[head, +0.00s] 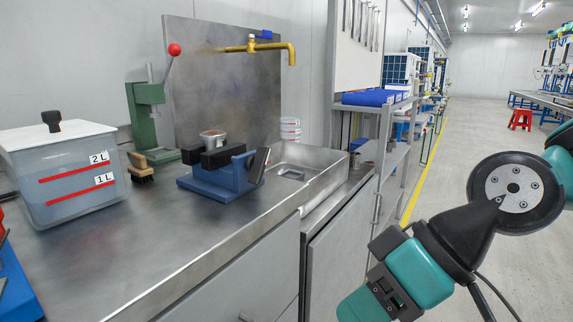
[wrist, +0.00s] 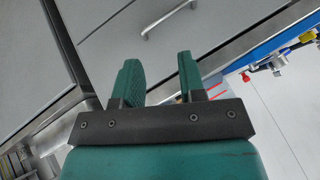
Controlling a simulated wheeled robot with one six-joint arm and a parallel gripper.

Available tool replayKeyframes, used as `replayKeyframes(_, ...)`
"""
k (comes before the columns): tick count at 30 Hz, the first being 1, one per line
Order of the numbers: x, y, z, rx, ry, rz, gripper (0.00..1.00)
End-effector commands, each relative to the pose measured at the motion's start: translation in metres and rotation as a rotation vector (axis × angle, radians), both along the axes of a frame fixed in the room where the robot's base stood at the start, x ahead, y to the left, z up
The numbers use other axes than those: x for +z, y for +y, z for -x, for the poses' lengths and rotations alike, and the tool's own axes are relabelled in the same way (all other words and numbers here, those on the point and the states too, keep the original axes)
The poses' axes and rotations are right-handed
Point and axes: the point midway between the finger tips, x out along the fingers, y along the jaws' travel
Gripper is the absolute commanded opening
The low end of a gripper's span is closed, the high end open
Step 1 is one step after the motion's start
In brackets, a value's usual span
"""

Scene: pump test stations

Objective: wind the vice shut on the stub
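The vice (head: 222,182) stands on the steel bench in the head view, with a blue body and two black jaws.
On the bench (head: 150,245) are a lidded water tank (head: 70,175), a brush (head: 140,168), a green lever press (head: 150,115) with a red knob, and a sink (head: 300,170) under a brass tap (head: 270,47). The floor to the right is open.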

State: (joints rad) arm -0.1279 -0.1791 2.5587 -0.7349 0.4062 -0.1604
Motion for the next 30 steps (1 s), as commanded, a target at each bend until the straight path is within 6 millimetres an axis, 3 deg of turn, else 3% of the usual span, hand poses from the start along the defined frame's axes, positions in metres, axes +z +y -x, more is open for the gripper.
replayKeyframes(4,0.020,0.017,-0.056,-0.080,-0.191,-0.348,0.37)
replayKeyframes(10,0.063,-0.008,-0.118,-0.300,-0.427,-0.657,0.37)
replayKeyframes(13,0.075,-0.020,-0.132,-0.369,-0.484,-0.719,0.37)
replayKeyframes(17,0.082,-0.017,-0.142,-0.391,-0.501,-0.740,0.37)
replayKeyframes(30,0.083,0.058,-0.197,-0.384,-0.501,-0.737,0.37)
